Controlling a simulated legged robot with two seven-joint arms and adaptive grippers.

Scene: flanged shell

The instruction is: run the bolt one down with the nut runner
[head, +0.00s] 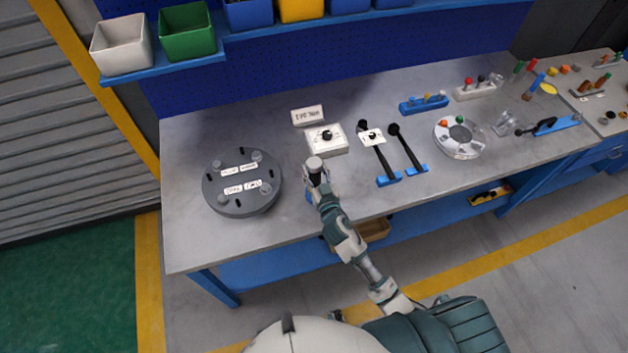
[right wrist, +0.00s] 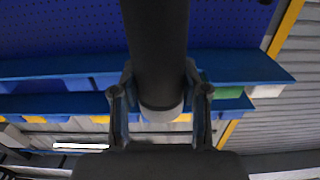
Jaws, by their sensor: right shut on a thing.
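The flanged shell (head: 234,205) is a dark grey round body on the left part of the bench. Several bolt heads and white labels sit on its top; the labels are too small to read for certain. My right gripper (head: 317,178) is right of the shell, apart from it, over the bench's front part. It is shut on the nut runner (head: 315,163), whose light grey end shows in the head view. In the right wrist view the nut runner (right wrist: 157,45) is a thick dark cylinder between the two fingers. My left gripper is not in view.
A white box (head: 327,148) with a black knob and a small sign (head: 307,116) stand behind the gripper. Two black-handled tools (head: 406,147) and a round grey tray (head: 460,152) lie to the right. Bins (head: 187,32) line the shelf. The bench between shell and gripper is clear.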

